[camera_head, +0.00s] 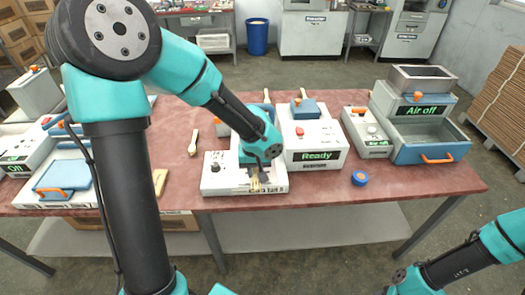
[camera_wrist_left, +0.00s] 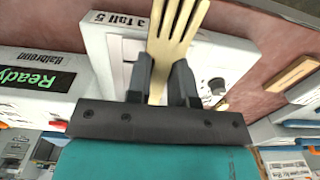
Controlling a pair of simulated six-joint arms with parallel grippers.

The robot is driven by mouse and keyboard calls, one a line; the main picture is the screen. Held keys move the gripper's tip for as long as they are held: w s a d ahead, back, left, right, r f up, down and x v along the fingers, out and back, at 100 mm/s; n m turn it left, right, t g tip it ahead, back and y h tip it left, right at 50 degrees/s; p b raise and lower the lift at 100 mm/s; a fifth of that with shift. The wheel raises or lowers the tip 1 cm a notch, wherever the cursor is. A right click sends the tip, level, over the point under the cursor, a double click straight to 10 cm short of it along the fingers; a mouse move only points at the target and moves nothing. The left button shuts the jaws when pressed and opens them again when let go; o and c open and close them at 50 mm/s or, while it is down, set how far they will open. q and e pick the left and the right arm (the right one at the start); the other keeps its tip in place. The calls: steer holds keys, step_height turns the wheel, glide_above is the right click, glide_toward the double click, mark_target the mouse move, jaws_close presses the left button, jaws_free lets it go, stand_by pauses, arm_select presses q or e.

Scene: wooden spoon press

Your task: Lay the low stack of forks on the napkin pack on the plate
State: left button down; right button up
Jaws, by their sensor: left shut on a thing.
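My left gripper (camera_head: 256,178) is shut on pale wooden forks (camera_wrist_left: 174,35), over the front of a low white device (camera_head: 215,185). The left wrist view shows the tines pointing away between the two dark fingers (camera_wrist_left: 160,85); I cannot tell how many forks are layered there. The fork tips also show in the head view (camera_head: 256,187). The white device shows in the left wrist view (camera_wrist_left: 100,45) behind the forks. My arm hides much of its top, and I cannot make out the napkin pack or the plate. My right gripper is out of view.
A white box with a green "Ready" display (camera_head: 316,156) stands right of the device. A blue round thing (camera_head: 359,178) and an "Air off" machine (camera_head: 420,120) are farther right. A wooden spoon (camera_head: 193,143) and a wooden piece (camera_head: 160,180) lie left.

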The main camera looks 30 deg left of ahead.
arm_select(q)
steer(key=shift+s+d+r, duration=0.1)
steer(key=shift+s+d, duration=0.1)
steer(key=shift+d, duration=0.4)
steer(key=w+a, duration=0.2)
steer(key=w, duration=0.2)
steer(key=w+a+f, duration=0.1)
steer(key=w+a, duration=0.2)
steer(key=w, duration=0.1)
steer(key=w+a, duration=0.3)
steer(key=w, duration=0.2)
steer(key=shift+f, duration=0.2)
steer(key=shift+w+a, duration=0.2)
steer(key=shift+w, duration=0.15)
steer(key=shift+f, duration=1.8)
steer(key=shift+f, duration=0.15)
